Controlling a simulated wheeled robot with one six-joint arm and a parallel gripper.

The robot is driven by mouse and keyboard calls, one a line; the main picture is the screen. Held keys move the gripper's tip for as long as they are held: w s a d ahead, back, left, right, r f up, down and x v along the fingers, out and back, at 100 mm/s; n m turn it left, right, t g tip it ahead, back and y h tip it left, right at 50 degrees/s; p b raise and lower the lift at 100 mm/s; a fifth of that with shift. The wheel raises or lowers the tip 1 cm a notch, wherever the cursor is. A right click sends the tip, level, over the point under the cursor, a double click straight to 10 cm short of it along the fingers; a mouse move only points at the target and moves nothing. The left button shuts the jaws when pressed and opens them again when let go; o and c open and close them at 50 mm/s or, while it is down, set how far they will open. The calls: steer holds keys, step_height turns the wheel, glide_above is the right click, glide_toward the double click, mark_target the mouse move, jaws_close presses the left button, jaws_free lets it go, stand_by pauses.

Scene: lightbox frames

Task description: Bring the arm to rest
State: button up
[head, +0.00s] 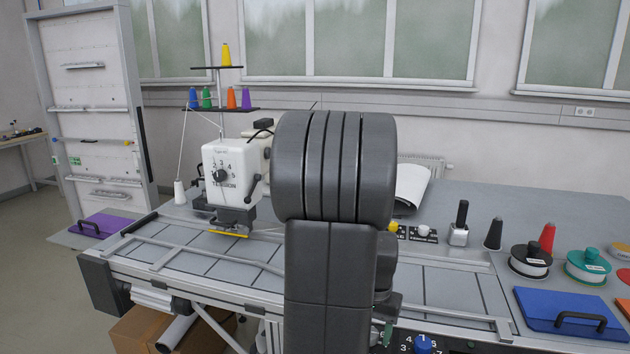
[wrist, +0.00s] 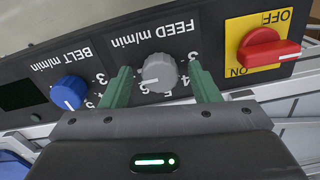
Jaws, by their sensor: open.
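My gripper (wrist: 159,68) is open, with its two green fingers on either side of the grey FEED knob (wrist: 158,73) on a dark control panel (wrist: 120,50). The fingers show gaps to the knob; I cannot tell how far in depth they reach. The knob's white mark points left in the wrist view. In the head view my dark arm stands upright in the middle and reaches down at the table's front. There a green finger (head: 387,334) shows low, and the rest of the gripper is hidden.
A blue BELT knob (wrist: 68,92) and a red switch (wrist: 268,50) on a yellow plate flank the grey knob. A sewing machine (head: 230,170) stands left of my arm.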

steer(key=n, duration=0.5)
steer(key=shift+n, duration=0.3)
steer(key=n, duration=0.5)
steer(key=shift+r, duration=0.1)
stand_by(0.3)
